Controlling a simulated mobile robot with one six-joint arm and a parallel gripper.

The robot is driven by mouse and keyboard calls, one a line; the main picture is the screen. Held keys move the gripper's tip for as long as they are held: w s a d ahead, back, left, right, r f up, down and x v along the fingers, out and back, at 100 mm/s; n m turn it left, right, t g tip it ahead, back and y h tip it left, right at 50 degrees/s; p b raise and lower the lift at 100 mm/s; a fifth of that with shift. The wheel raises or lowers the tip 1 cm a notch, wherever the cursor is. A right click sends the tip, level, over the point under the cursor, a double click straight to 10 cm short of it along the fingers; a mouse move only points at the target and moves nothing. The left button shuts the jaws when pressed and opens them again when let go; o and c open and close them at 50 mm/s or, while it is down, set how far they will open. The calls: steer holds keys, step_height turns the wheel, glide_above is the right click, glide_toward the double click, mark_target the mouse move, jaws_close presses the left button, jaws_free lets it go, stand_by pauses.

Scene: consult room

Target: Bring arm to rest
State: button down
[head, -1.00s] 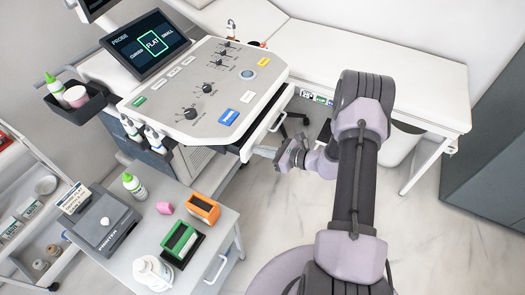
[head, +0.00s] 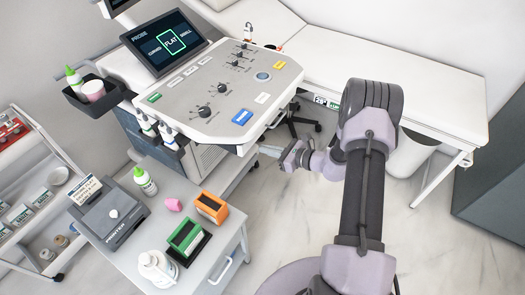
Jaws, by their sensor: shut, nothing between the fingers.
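My arm stands on the right side of the head view, raised and bent over at a dark elbow. My gripper (head: 272,153) points left from the wrist, beside the front edge of the ultrasound console (head: 215,95). The gripper is shut and empty. It appears apart from the console, over the floor, though the exact gap is hard to judge.
A grey cart (head: 215,240) holds a green box (head: 186,236), an orange box (head: 211,207), bottles and a printer (head: 108,212). An examination couch (head: 400,75) stands behind my arm. A shelf trolley (head: 35,170) is at left. The floor at right (head: 450,240) is clear.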

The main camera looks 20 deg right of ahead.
steer(key=p+v, duration=0.3)
steer(key=v, duration=0.7)
steer(key=s+a+r+n+g, duration=0.4)
steer(key=a+r+n, duration=0.35)
steer(key=r, duration=0.25)
steer(key=s+a+r+n+g, duration=0.35)
steer(key=a+r+n, duration=0.25)
steer(key=a+r, duration=0.35)
steer(key=s+a+r+n+t+h, duration=0.1)
steer(key=s+r+n+h, duration=0.6)
steer(key=s, duration=0.8)
step_height(320, 180, up, 4)
steer(key=n+t, duration=0.1)
steer(key=n, duration=0.2)
steer(key=shift+s+a, duration=0.4)
